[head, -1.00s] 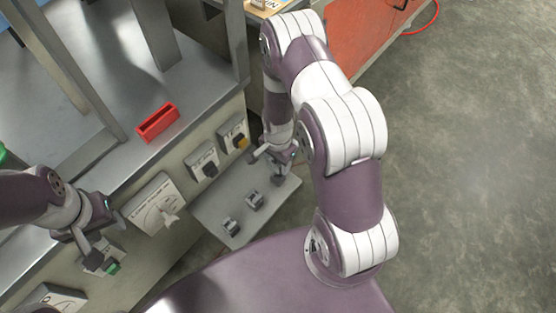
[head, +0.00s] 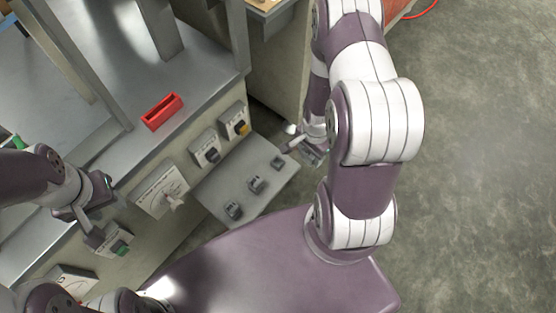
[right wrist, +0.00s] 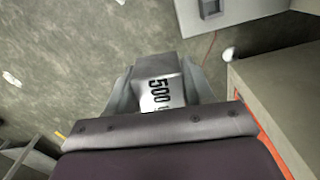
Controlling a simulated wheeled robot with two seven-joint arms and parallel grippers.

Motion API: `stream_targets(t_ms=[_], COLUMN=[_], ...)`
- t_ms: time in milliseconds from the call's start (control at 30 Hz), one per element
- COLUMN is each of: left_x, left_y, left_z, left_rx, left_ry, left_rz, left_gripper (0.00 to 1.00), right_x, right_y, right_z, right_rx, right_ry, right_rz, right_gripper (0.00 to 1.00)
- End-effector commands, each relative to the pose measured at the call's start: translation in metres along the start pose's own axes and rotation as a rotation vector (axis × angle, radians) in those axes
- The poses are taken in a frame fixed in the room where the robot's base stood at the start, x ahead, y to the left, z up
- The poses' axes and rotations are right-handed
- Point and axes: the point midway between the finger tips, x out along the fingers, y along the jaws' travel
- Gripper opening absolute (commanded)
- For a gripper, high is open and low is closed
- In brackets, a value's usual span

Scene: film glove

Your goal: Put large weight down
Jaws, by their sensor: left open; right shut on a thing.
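My right gripper (head: 308,153) is just off the right edge of the small grey shelf (head: 222,183) on the machine's front. In the right wrist view it is shut on a grey metal weight with a white label reading 500 (right wrist: 160,92). The weight is held above the floor; its lower part is hidden. On the shelf stand three smaller grey weights: one near the front (head: 233,210), one in the middle (head: 257,184) and a small one near the right end (head: 278,162). My left gripper (head: 98,214) is open and empty in front of the machine's panel.
A red open box (head: 162,112) lies on the metal machine top. Panel switches (head: 205,148) and a dial (head: 165,195) sit left of the shelf. A pale cabinet (head: 275,65) stands behind my right arm. The floor (head: 475,180) at right is clear.

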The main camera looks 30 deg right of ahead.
Motion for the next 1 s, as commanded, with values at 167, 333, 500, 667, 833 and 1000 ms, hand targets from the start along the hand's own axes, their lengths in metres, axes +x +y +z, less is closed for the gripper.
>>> stream_targets(t_ms=[167, 333, 500, 667, 833, 1000], left_x=[0.001, 0.013, 0.028, 0.034, 0.041, 0.051], left_y=[0.0, 0.0, 0.0, 0.0, 0.0, 0.0], left_z=[0.0, 0.002, 0.003, 0.004, 0.005, 0.006], left_rx=[0.0, 0.0, 0.0, 0.0, 0.0, 0.0], left_ry=[0.0, 0.0, 0.0, 0.0, 0.0, 0.0], left_rz=[0.0, 0.0, 0.0, 0.0, 0.0, 0.0], left_gripper=[0.43, 0.43, 0.43, 0.43, 0.43, 0.43], right_x=[0.007, 0.031, 0.061, 0.073, 0.089, 0.115], right_y=[0.016, -0.022, -0.069, -0.094, -0.099, -0.099], right_z=[0.011, 0.017, 0.027, 0.032, 0.034, 0.033], right_rx=[-0.103, -0.136, -0.134, -0.129, -0.127, -0.127], right_ry=[0.0, 0.006, 0.006, 0.005, 0.005, 0.005], right_rz=[-0.001, -0.007, -0.009, -0.008, -0.006, -0.007], right_gripper=[0.0, 0.0, 0.0, 0.0, 0.0, 0.0])
